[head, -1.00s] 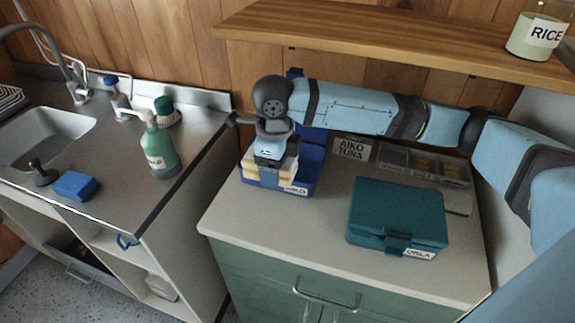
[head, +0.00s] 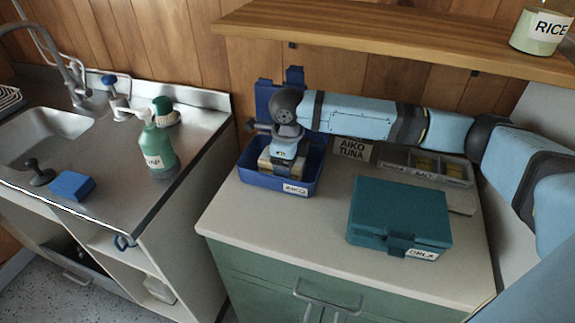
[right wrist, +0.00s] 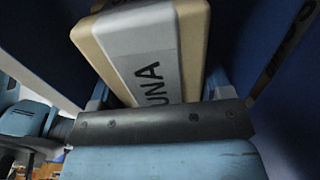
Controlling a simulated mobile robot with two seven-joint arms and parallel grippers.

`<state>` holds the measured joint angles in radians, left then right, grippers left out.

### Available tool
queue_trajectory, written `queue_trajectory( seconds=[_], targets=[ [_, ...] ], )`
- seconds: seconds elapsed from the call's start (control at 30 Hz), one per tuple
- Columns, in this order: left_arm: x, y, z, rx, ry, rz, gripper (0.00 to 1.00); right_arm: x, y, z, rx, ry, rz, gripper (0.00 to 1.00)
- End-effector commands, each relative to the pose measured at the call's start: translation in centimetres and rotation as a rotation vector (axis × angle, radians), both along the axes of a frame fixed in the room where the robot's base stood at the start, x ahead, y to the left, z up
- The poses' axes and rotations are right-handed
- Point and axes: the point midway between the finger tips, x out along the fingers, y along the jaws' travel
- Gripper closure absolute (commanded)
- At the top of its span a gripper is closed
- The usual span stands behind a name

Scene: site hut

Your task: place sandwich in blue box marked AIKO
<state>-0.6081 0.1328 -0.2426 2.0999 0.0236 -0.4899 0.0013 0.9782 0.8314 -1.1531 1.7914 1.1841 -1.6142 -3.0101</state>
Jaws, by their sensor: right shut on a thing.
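The blue box marked AIKO (head: 255,179) stands open at the left of the counter, its lid raised at the back. My right gripper (head: 284,160) reaches down into it from above, shut on the sandwich (head: 265,160). The sandwich is inside the box walls, partly hidden by the gripper. In the right wrist view the sandwich (right wrist: 197,50) has bread-coloured sides and a pale band reading "UNA", between the fingers, with blue walls around it. Whether it touches the box floor cannot be told. My left gripper is not in view.
A closed teal box marked ORLA (head: 400,210) stands to the right. Behind are an AIKO TUNA card (head: 352,149) and a sectioned tray (head: 428,166). A wooden shelf (head: 400,40) overhangs the counter. The sink unit is left, across a gap.

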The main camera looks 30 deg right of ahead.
Motion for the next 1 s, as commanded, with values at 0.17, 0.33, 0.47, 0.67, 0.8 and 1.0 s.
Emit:
queue_trajectory(
  seconds=[0.17, 0.33, 0.47, 0.67, 0.8, 1.0],
  targets=[
    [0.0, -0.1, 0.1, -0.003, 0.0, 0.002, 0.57, 0.0, 0.0, 0.1, 0.001, -0.001, 0.001, 0.55],
    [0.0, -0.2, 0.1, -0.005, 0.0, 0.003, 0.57, 0.0, 0.0, -0.2, 0.001, -0.001, 0.001, 0.19],
    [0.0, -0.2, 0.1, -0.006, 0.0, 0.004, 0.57, 0.0, 0.0, -0.2, 0.0, 0.0, 0.001, 0.02],
    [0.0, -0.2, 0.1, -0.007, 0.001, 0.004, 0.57, 0.0, 0.1, -0.1, 0.001, -0.001, 0.001, 0.02],
    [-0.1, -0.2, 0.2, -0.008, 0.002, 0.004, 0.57, 0.0, 0.0, 1.0, 0.001, -0.003, 0.001, 0.02],
    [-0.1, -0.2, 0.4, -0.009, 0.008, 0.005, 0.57, 0.0, 0.1, 4.5, 0.001, -0.004, 0.002, 0.02]
  ],
)
